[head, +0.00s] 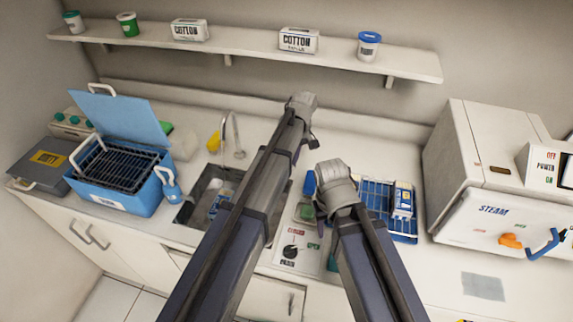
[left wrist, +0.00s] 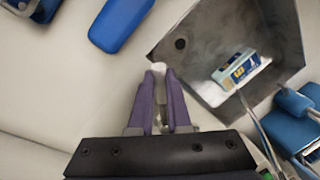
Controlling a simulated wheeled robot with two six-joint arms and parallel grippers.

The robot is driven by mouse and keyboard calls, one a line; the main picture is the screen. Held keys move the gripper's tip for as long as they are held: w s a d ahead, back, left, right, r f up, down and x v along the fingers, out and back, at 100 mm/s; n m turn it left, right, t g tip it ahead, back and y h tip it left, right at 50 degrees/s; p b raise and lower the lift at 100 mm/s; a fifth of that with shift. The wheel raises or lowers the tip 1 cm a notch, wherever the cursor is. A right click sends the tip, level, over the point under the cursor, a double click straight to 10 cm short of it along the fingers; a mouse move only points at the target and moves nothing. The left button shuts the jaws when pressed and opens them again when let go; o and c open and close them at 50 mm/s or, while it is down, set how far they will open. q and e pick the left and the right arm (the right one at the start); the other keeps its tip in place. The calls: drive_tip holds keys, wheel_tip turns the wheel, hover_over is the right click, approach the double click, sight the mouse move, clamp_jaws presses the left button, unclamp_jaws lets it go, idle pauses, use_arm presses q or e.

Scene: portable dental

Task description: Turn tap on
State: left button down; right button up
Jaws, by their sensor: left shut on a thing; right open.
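The grey metal tap (head: 236,140) stands behind the sink, its curved spout upright; in the left wrist view its spout (left wrist: 256,128) shows at the lower right. The sink (head: 186,212) also shows in the left wrist view (left wrist: 205,60), right of my fingers. My left gripper (left wrist: 160,74) is shut on a small pale piece (left wrist: 158,66) at its fingertips, beside the sink. I cannot make out for certain whether this is the tap's handle. In the head view my left arm hides its fingers. My right gripper (head: 326,200) is open above the counter near a blue tray.
A small box (left wrist: 240,68) lies in the sink. The blue tray (head: 375,190) and a white steam sterilizer (head: 480,160) are right. A shelf (head: 250,53) runs above.

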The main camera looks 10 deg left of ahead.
use_arm(q)
drive_tip(key=shift+w+d+n, duration=0.25)
drive_tip(key=shift+w+n, duration=0.05)
drive_tip(key=shift+n, duration=0.1)
idle(0.3)
drive_tip(key=c, duration=0.9)
unclamp_jaws()
drive_tip(key=shift+o, duration=0.2)
drive_tip(key=shift+r, duration=0.1)
use_arm(e)
drive_tip(key=shift+r, duration=0.1)
use_arm(q)
wheel_tip(320, 180, up, 8)
drive_tip(key=w+d+p, duration=0.1)
drive_tip(key=p, duration=0.6)
drive_tip(key=shift+f+p, duration=0.25)
drive_tip(key=shift+p, duration=0.1)
use_arm(e)
wheel_tip(320, 180, up, 8)
drive_tip(key=shift+f, duration=0.2)
use_arm(q)
drive_tip(key=shift+w, duration=0.1)
